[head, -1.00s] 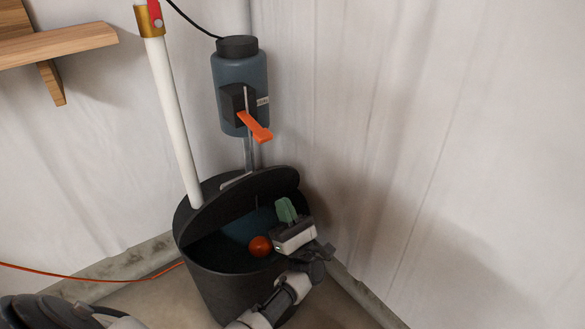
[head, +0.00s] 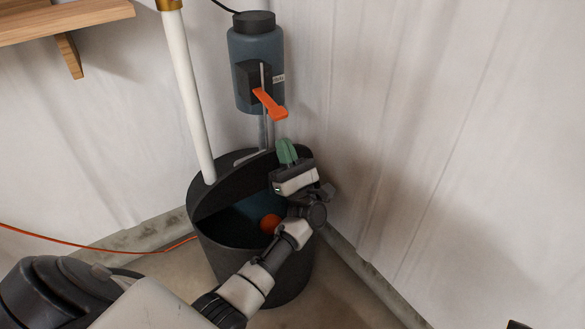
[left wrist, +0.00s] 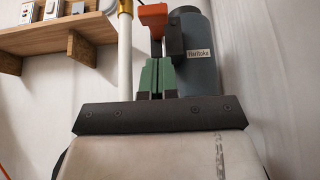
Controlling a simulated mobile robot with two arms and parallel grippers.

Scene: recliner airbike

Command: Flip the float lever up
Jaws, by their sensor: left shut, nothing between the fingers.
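The orange float lever (head: 270,104) sticks out from the dark block on the blue-grey canister (head: 259,48) above the black bucket and slants downward. My left gripper (head: 287,150) is shut and empty, its green fingers pointing up just below and slightly right of the lever's tip, apart from it. In the left wrist view the closed green fingers (left wrist: 157,77) point up toward the orange lever (left wrist: 153,16), which shows beyond and above them. The canister (left wrist: 196,60) stands to their right there. My right gripper does not show clearly in any view.
The black bucket (head: 197,197) stands below, with an orange-red ball (head: 270,223) inside. A white pipe (head: 191,95) rises from the bucket left of the canister. A wooden shelf (head: 60,22) is at upper left. Pale walls meet close behind; the right wall is bare.

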